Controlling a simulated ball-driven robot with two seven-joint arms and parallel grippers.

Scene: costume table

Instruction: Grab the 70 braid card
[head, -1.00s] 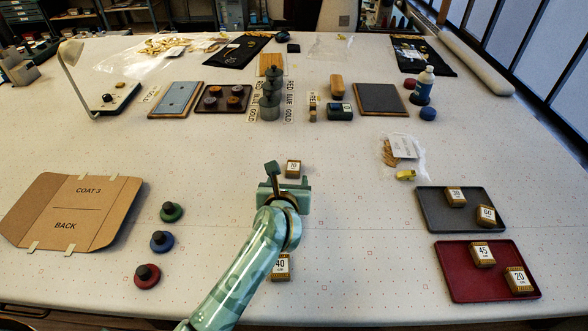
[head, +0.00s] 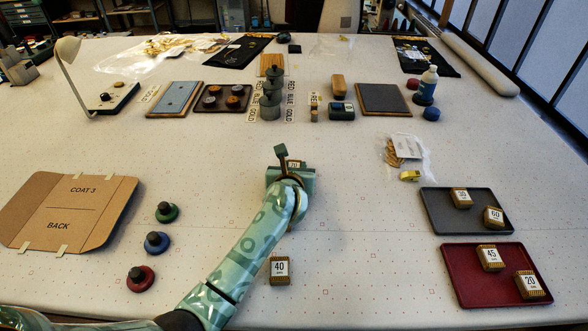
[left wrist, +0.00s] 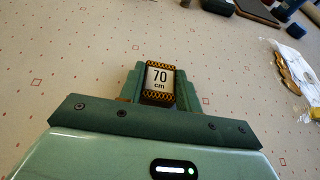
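The 70 braid card (left wrist: 160,77), a small block wound with gold-brown braid and a white "70 cm" label, is between the fingers of my left gripper (left wrist: 161,87) in the left wrist view. The fingers flank it closely, with no clear gap on either side. In the head view the card (head: 293,164) shows partly above my left gripper (head: 292,171), beside an upright finger. I cannot tell whether the fingers press on it or whether it is off the table. My right gripper is not in view.
A 40 card (head: 279,269) lies near my left forearm. A grey tray (head: 440,213) and a red tray (head: 475,285) hold other cards at the right. Round knobbed pieces (head: 157,242) and a cardboard folder (head: 60,235) are at the left. The table around the gripper is clear.

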